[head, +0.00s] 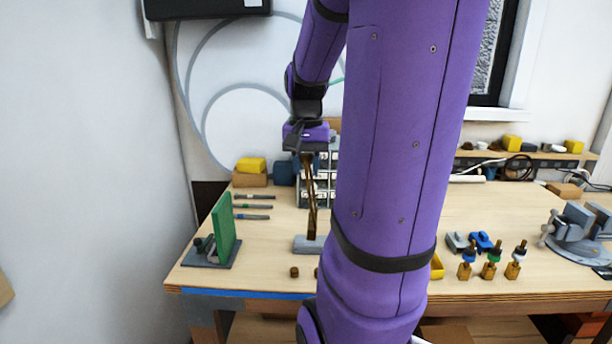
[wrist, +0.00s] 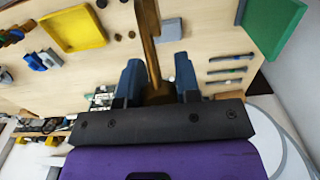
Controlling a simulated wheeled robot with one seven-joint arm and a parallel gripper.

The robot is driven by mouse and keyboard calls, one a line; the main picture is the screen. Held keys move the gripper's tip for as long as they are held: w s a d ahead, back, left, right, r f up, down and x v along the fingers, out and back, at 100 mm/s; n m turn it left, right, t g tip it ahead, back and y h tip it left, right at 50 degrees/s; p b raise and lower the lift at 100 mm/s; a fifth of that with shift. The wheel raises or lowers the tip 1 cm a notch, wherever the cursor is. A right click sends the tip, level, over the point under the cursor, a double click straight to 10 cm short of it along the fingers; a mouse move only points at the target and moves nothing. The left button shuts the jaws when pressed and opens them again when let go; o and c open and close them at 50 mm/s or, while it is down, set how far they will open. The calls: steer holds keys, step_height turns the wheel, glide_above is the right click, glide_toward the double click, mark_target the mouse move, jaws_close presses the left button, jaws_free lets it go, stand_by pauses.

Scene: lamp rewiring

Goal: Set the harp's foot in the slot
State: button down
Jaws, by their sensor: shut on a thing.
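My gripper (head: 307,150) is shut on the brass harp (head: 311,190) above the left part of the bench. The harp hangs nearly upright from the jaws, leaning slightly. Its lower end shows in front of or at a grey block (head: 302,244) on the bench; I cannot tell whether the foot is inside a slot. In the wrist view the harp (wrist: 150,45) runs between the two blue fingers (wrist: 157,82) and out of the top edge, so its foot is out of frame. The grey block (wrist: 170,30) shows just right of it there. The slot itself cannot be made out.
A green upright panel (head: 222,225) stands left of the block, with several pens (head: 252,207) behind. A small brown knob (head: 294,272) lies in front. A yellow tray (wrist: 72,28) is partly hidden by my arm. Several brass sockets (head: 490,264) and a vise (head: 583,235) stand right.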

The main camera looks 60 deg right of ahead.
steer(key=shift+r, duration=3.2)
